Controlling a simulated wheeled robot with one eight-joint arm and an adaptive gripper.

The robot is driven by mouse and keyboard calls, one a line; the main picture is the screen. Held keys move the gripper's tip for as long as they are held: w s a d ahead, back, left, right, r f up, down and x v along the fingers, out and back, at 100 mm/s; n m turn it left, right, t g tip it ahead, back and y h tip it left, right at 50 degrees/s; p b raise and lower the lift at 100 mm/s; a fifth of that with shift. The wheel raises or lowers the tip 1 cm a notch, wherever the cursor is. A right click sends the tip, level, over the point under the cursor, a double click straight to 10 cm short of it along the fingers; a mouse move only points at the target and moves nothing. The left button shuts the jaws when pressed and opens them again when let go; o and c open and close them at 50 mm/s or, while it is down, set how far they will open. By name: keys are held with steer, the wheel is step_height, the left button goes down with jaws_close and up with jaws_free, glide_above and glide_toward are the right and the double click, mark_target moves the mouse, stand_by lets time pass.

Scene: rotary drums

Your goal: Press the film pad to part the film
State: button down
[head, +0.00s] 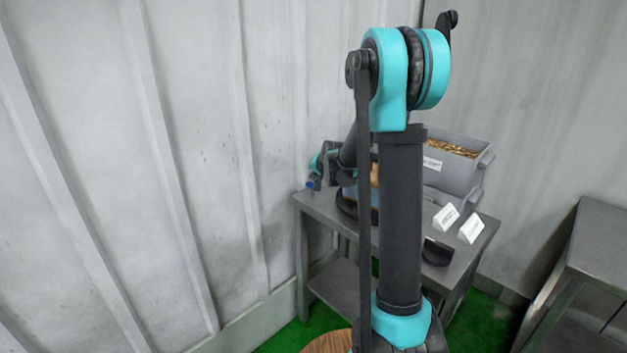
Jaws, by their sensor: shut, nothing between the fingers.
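My gripper (344,178) is small and dark at the table's far left, partly hidden by my own arm. It looks shut and holds nothing that I can see. It is close to a rounded tan and blue thing on a black round base (347,209), perhaps a drum, mostly hidden behind my arm. I cannot tell whether it touches. No film pad or film can be made out for certain. A small black device (437,252) sits at the table's front right, but I cannot tell what it is.
The grey metal table (469,252) stands against the wall. A grey bin (451,177) of brass-coloured pieces stands at its back right. Two white label cards, one left (445,218) and one right (471,228), stand in front of it. Another grey table (591,247) is at right.

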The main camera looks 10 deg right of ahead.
steer(key=shift+r, duration=1.55)
step_height(320, 180, up, 5)
steer(key=shift+r, duration=0.1)
stand_by(0.4)
steer(key=s+d+f+n+g, duration=0.1)
steer(key=s+f, duration=0.4)
steer(key=s, duration=0.8)
steer(key=s+d+f+n+g+h, duration=0.1)
steer(key=s+f, duration=0.4)
steer(key=s, duration=0.9)
steer(key=s+d+f+n+g+h, duration=0.1)
steer(key=s+f+n, duration=0.3)
steer(key=s, duration=0.9)
steer(key=shift+s+d+f+n+g, duration=0.3)
steer(key=shift+s+d+f+g, duration=0.15)
steer(key=shift+f+g, duration=0.35)
steer(key=shift+r, duration=0.15)
